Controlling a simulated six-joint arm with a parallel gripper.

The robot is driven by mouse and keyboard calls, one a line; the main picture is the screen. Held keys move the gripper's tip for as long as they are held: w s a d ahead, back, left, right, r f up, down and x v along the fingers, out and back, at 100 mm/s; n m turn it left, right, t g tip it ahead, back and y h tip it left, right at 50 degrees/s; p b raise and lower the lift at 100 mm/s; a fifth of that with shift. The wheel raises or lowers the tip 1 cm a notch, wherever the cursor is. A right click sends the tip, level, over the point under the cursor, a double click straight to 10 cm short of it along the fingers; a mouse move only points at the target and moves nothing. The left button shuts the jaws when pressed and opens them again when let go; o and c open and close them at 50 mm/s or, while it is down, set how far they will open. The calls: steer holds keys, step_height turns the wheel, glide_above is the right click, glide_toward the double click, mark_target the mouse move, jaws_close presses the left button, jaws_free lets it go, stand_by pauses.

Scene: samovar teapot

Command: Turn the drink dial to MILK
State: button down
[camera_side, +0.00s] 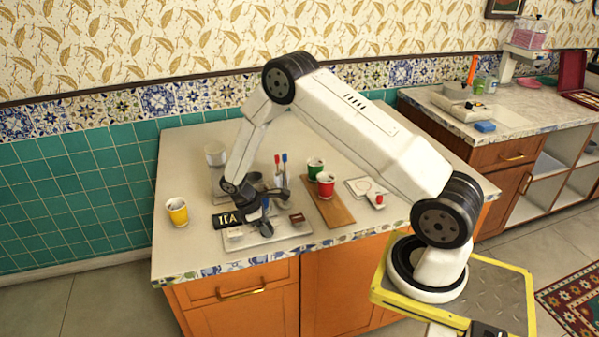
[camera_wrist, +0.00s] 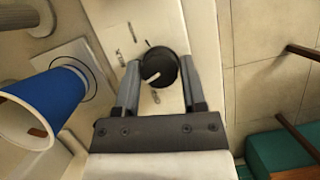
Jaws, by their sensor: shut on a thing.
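The drink dial (camera_wrist: 157,66) is a round black knob with a white pointer line, on a pale panel (camera_wrist: 112,18) in the wrist view. The pointer slants toward the lower left in that picture. Small dark labels stand around the dial, too small to read, so I cannot tell which is MILK. My gripper (camera_wrist: 160,72) has one finger on each side of the knob and is shut on it. In the side view my gripper (camera_side: 258,222) is low over the machine's base, next to a black TEA sign (camera_side: 228,219). The dial itself cannot be made out there.
A blue cup (camera_wrist: 56,100) stands close to the left finger in the wrist view. The counter's front left is clear.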

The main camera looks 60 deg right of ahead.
steer(key=m, duration=0.2)
steer(key=m+y, duration=0.1)
steer(key=m, duration=0.1)
steer(key=shift+d+m+g+y, duration=0.1)
steer(key=shift+m+g+y, duration=0.2)
steer(key=shift+g, duration=0.1)
steer(key=shift+m+y, duration=0.9)
steer(key=shift+m, duration=1.3)
steer(key=shift+c, duration=0.8)
jaws_free()
steer(key=shift+r, duration=0.1)
steer(key=v, duration=0.7)
steer(key=shift+w+r, duration=0.2)
steer(key=shift+r, duration=0.1)
